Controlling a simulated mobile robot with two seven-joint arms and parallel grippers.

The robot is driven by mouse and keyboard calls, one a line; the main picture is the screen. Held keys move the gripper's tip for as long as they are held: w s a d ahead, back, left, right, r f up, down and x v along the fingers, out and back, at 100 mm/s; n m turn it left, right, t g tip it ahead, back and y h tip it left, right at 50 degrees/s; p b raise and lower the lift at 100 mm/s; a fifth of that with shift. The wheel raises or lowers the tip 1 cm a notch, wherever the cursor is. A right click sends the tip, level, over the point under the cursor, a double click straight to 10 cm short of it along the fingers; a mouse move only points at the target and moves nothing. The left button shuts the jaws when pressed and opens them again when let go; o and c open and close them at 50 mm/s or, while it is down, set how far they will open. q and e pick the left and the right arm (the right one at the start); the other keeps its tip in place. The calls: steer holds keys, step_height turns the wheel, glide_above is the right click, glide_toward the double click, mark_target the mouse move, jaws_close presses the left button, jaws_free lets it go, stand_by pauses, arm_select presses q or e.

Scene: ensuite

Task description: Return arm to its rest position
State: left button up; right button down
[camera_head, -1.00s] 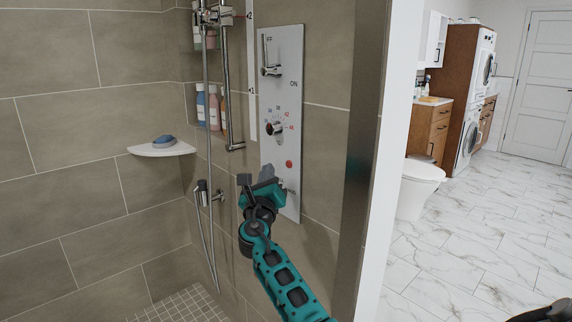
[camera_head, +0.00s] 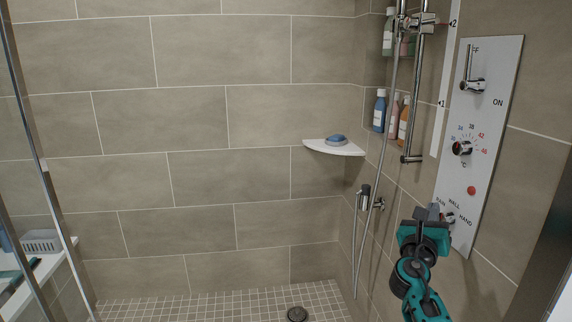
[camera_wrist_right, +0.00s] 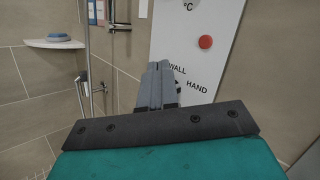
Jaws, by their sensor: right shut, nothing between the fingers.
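My right gripper (camera_head: 431,212) is teal and black and stands in front of the lower part of the white shower control panel (camera_head: 484,135). In the right wrist view its grey fingers (camera_wrist_right: 156,84) are together, with nothing between them. They overlap the panel's lower edge by the words WALL and HAND, partly covering the lowest knob. I cannot tell whether the fingers touch the panel. The panel also carries an upper lever, a temperature knob (camera_head: 462,148) and a red button (camera_head: 471,190). My left gripper is not in view.
A corner shelf (camera_head: 318,146) holds a blue item (camera_head: 336,140). Bottles stand in a wall niche behind the vertical shower rail (camera_head: 417,90). A glass edge and a white ledge (camera_head: 50,262) are at the left.

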steer(key=s+a+f+m+g+y, duration=0.1)
steer(key=s+a+f+m+y, duration=0.25)
steer(key=f, duration=0.35)
steer(key=s+a+f+m+y+p, duration=0.1)
steer(key=s+a+f+m+y, duration=0.1)
steer(key=s+f+m, duration=0.4)
steer(key=s+a+f+m+g+y, duration=0.1)
steer(key=s+a+f+m+y, duration=0.2)
steer(key=f, duration=0.4)
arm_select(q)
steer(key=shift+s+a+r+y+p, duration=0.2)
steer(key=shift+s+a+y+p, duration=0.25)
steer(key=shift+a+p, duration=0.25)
arm_select(e)
steer(key=s+a+f+m+g+y, duration=0.1)
steer(key=s+a+f+m+y, duration=0.1)
steer(key=s+m, duration=0.3)
steer(key=s+a+f+m+g+y, duration=0.1)
steer(key=s+a+f+m+y, duration=0.1)
steer(key=s+a+m, duration=0.3)
steer(key=s+a+f+m+g+y, duration=0.1)
steer(key=s+a+f+m+y, duration=0.1)
steer(key=s+m, duration=0.4)
steer(key=s+a+y, duration=0.1)
steer(key=s+a, duration=0.1)
steer(key=s, duration=0.1)
steer(key=shift+f, duration=0.3)
